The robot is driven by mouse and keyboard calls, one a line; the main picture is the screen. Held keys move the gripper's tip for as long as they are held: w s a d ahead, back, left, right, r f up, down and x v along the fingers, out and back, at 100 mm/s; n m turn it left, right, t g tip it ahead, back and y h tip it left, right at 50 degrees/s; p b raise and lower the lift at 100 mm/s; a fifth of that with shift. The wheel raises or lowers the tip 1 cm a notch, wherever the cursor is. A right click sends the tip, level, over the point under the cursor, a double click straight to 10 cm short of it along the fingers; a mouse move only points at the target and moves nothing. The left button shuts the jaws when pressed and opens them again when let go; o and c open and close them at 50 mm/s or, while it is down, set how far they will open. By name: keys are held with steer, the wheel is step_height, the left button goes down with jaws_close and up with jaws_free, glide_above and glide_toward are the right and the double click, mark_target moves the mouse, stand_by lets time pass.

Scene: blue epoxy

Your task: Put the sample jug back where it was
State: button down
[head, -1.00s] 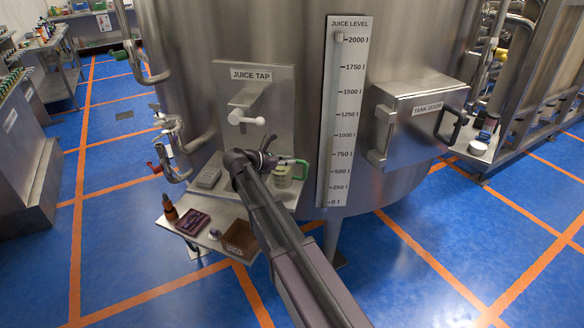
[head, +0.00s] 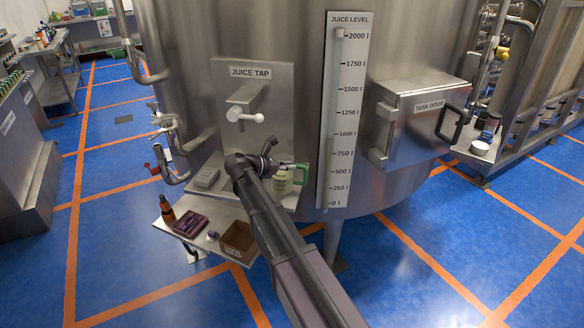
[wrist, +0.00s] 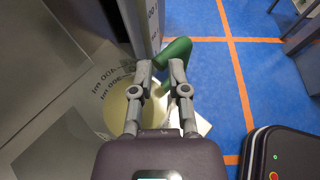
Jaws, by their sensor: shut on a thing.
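The sample jug (head: 281,184) is a clear vessel with a green handle and pale yellow content. It is at the right end of the steel shelf under the juice tap (head: 245,115). My gripper (head: 268,162) is at the jug, partly hidden by my arm in the head view. In the wrist view the fingers (wrist: 160,68) are shut on the jug's green handle (wrist: 177,50). Volume marks show on the clear wall of the jug (wrist: 103,88). I cannot tell whether the jug's base touches the shelf.
The juice level scale (head: 342,120) is close to the right of the jug. A grey device (head: 206,177) lies on the upper shelf (head: 208,193). The lower shelf holds a dropper bottle (head: 167,210), a dark red case (head: 190,223) and a brown box (head: 237,238).

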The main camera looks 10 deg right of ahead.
steer(key=shift+f, duration=0.15)
steer(key=c, duration=0.6)
jaws_free()
steer(key=p+v, duration=0.4)
steer(key=v, duration=0.8)
